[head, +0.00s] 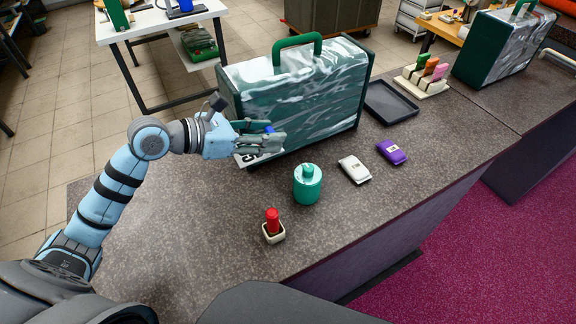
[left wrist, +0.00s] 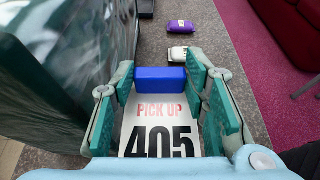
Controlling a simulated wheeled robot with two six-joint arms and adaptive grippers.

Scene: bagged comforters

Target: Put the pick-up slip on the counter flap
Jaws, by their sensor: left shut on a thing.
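The pick-up slip is a white card with "PICK UP" in red and "405" in black, with a blue block at its far edge (left wrist: 160,110). In the head view the card's white corner (head: 246,160) shows below my left gripper (head: 275,139). My left gripper is shut on the slip's blue block, beside the front of the large bagged comforter (head: 300,95), above the counter (head: 220,220). I cannot tell for sure which part is the counter flap; a seam crosses the counter at the right. My right gripper is not in view.
A second bagged comforter (head: 495,48) stands at the right. The counter's near left is clear.

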